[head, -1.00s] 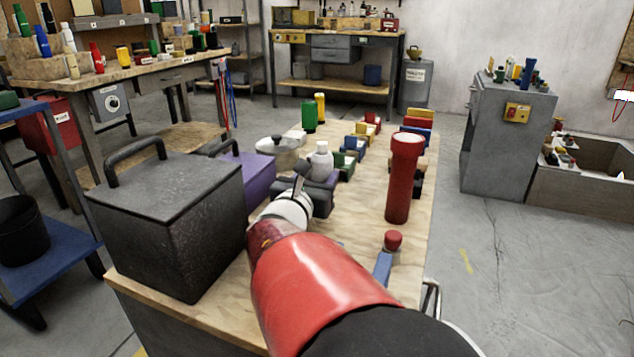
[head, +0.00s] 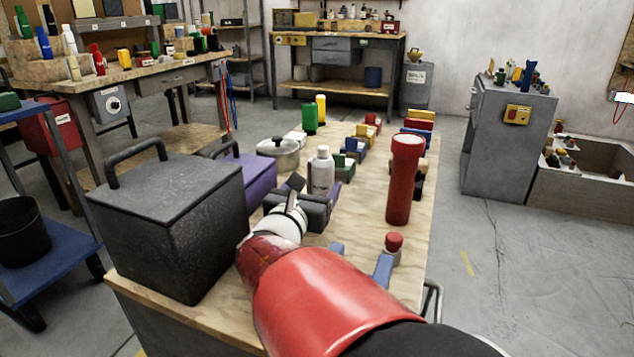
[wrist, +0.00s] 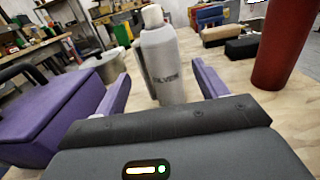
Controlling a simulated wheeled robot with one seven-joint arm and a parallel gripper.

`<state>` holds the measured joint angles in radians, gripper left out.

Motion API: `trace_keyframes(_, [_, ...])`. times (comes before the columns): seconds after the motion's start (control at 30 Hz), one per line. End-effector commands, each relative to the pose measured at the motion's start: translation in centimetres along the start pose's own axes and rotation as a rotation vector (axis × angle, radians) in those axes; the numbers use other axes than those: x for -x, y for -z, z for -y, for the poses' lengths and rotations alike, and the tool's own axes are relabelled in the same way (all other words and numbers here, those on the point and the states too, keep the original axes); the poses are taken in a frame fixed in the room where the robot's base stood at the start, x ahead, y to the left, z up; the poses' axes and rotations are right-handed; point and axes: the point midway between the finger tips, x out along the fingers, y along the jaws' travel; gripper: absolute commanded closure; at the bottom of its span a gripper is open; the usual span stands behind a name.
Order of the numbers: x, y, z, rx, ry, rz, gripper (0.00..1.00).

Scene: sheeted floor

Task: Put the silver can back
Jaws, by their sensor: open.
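The silver can (head: 322,172), a grey bottle-like container with a white cap, stands upright on the wooden bench top (head: 368,222). My gripper (head: 316,195) is just in front of the can, low over the bench. In the wrist view my gripper (wrist: 163,85) is open, with one purple finger to the left and one to the right of the can's lower part. Neither finger appears to touch it. The can's base is partly hidden behind the gripper body.
A dark lidded box (head: 175,225) and a purple box (head: 252,178) stand left of my arm. A pot (head: 279,155) is behind them. A tall red cylinder (head: 404,180) stands to the right. Small coloured bins (head: 355,147) line the bench beyond. Bare wood lies between can and cylinder.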

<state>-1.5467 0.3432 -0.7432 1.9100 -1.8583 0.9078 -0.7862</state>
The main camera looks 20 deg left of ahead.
Motion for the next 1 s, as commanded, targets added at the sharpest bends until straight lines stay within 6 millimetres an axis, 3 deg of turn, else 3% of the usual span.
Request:
trace_keyframes(0.2, [4.9, 0.0, -0.1, -0.002, -0.004, -0.003, 0.28])
trace_keyframes(0.4, [8.0, 0.1, 0.0, -0.001, -0.002, -0.002, 0.28])
trace_keyframes(0.6, [9.0, 0.0, 0.0, 0.001, 0.000, -0.001, 0.28])
trace_keyframes(1.0, [9.0, 0.0, 0.0, 0.001, 0.000, 0.000, 0.28])
